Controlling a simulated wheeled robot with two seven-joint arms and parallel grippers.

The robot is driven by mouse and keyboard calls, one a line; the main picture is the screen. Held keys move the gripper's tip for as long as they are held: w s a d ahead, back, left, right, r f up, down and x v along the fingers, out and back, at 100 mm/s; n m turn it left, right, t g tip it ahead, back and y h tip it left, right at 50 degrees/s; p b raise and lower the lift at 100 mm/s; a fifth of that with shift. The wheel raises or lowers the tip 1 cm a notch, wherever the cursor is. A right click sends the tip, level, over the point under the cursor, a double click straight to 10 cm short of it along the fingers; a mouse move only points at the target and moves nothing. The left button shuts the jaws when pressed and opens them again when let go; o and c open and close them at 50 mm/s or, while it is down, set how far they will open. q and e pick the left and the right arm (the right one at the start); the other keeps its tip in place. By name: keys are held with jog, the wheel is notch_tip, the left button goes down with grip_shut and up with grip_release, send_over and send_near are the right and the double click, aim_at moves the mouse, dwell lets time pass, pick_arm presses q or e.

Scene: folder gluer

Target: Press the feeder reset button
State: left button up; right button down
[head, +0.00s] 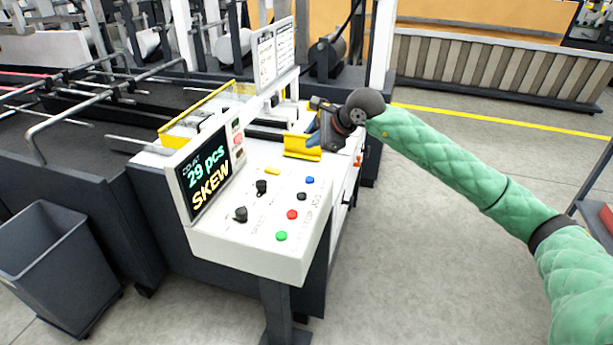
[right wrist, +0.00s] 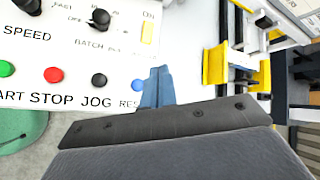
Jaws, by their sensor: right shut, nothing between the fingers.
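The blue reset button (head: 310,180) is on the white sloped control panel (head: 270,252), at the far right end of the button row. In the right wrist view the blue button (right wrist: 137,85) sits just left of my fingertips, with its label "RES…" partly covered by the gripper. My right gripper (head: 313,124) is shut and empty, with blue fingers. My left gripper is not in view.
Black jog (head: 301,196), red stop (head: 292,214) and green start (head: 281,236) buttons line up beside the blue one. Black knobs (head: 261,187) and a display (head: 209,177) reading "29 pcs SKEW" are to the left. A yellow bracket (head: 302,153) stands behind.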

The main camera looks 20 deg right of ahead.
jog(key=shift+f, duration=0.15)
jog(key=b, duration=0.1)
send_over(313, 179)
notch_tip(313, 179, down, 6)
jog(key=shift+s+f, duration=0.1)
jog(key=shift+s, duration=0.05)
pick_arm(q)
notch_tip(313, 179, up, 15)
jog(key=b, duration=0.2)
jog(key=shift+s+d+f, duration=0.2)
pick_arm(e)
jog(key=shift+f, duration=1.15)
dwell(0.4)
pick_arm(q)
jog(key=shift+b, duration=0.3)
dwell(0.4)
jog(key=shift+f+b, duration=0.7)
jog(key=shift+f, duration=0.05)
pick_arm(e)
jog(key=shift+f, duration=0.45)
